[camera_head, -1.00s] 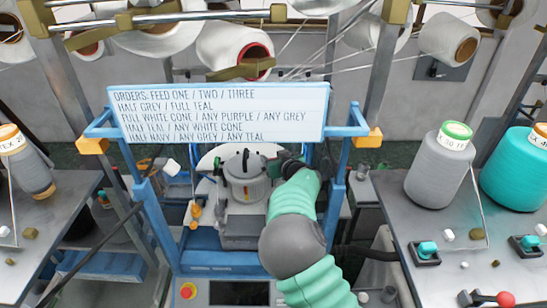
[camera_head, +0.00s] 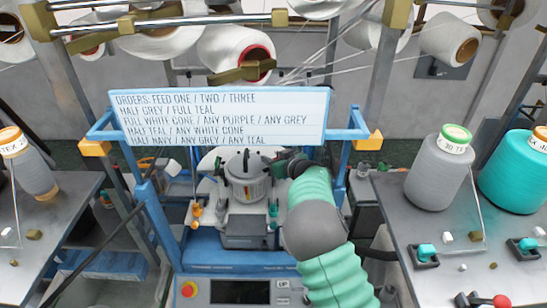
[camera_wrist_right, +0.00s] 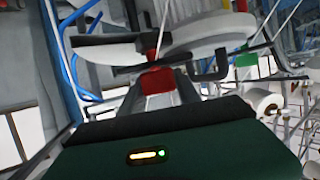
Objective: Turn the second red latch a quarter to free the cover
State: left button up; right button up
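The grey round machine head (camera_head: 246,177), with a dark handle over its top, sits in the blue frame. My right gripper (camera_head: 283,164) is dark green and is at the right side of this head, close to it. Whether it touches is not clear. In the right wrist view, a small red piece (camera_wrist_right: 160,96) lies just ahead of my dark green gripper body, and another red piece (camera_wrist_right: 152,68) is just beyond it. Either may be a latch; I cannot tell which one is the second. My left gripper is out of view.
A white order board (camera_head: 220,115) hangs across the blue frame (camera_head: 337,185), above and behind the machine head. An orange fitting (camera_head: 195,212) and a teal fitting (camera_head: 273,212) flank its front. Cones stand on the right table (camera_head: 400,205).

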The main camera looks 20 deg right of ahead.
jog(key=o, duration=0.4)
jog(key=shift+f, duration=0.1)
jog(key=shift+w, duration=0.1)
jog(key=shift+r, duration=0.25)
jog(key=s+a+r+b, duration=0.2)
jog(key=s+b, duration=0.2)
jog(key=s, duration=0.3)
jog(key=s+a+r+b, duration=0.2)
jog(key=s+b, duration=0.3)
jog(key=s, duration=0.3)
jog(key=shift+s+a+r, duration=0.15)
jog(key=shift+a, duration=0.05)
